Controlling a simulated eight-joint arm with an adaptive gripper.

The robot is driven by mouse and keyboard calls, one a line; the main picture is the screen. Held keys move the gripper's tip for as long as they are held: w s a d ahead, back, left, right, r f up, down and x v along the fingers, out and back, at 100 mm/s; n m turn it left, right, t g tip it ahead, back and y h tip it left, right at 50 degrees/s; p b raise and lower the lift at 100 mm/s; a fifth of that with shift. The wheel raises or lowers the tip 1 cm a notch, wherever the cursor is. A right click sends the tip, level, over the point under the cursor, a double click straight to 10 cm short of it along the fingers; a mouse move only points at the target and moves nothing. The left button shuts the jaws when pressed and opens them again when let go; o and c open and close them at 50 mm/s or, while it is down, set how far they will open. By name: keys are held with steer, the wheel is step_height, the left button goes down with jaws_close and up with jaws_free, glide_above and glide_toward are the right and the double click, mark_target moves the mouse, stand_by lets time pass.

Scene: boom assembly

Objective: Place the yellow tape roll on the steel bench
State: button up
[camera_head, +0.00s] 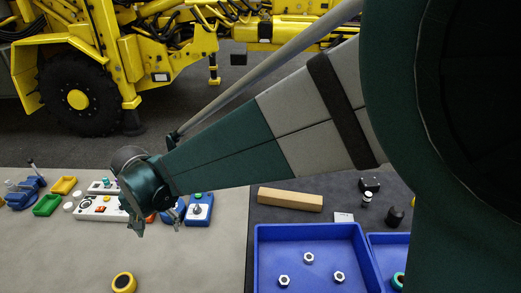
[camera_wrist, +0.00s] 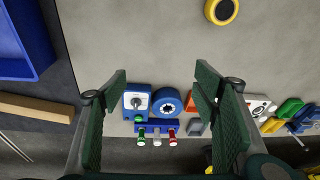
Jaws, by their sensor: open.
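The yellow tape roll (camera_head: 123,282), a ring with a dark centre, lies flat on the pale grey bench top (camera_head: 60,250), which looks like the steel bench, near the bottom edge of the head view. In the wrist view the roll (camera_wrist: 221,11) is at the top, right of centre, fully clear of the fingers. My gripper (camera_head: 158,220) is open and empty above the bench, farther back than the roll. In the wrist view its two green fingers (camera_wrist: 160,75) stand wide apart. Its height above the bench is hard to tell.
Blue control boxes (camera_head: 198,210), a white panel (camera_head: 98,208) and small green and yellow trays (camera_head: 65,185) line the bench's far side. On the right are a wooden block (camera_head: 290,199) and a blue crate (camera_head: 262,262) with nuts. The bench around the roll is clear.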

steer(key=w+d+r+t, duration=0.1)
steer(key=d+r, duration=0.3)
steer(key=d, duration=0.6)
steer(key=w+d+r, duration=0.1)
steer(key=d+r, duration=0.2)
steer(key=d, duration=0.7)
steer(key=w+d+r+t, duration=0.1)
steer(key=d+r, duration=0.3)
steer(key=d, duration=0.6)
steer(key=s+d+t, duration=0.1)
steer(key=s+d, duration=0.3)
steer(key=d, duration=0.4)
steer(key=s+d+m+t, duration=0.1)
steer(key=s+d, duration=0.3)
steer(key=d, duration=0.4)
steer(key=s+d+t+h, duration=0.1)
steer(key=s+d, duration=0.3)
steer(key=d, duration=0.4)
steer(key=shift+s+d, duration=0.15)
steer(key=shift+d, duration=0.1)
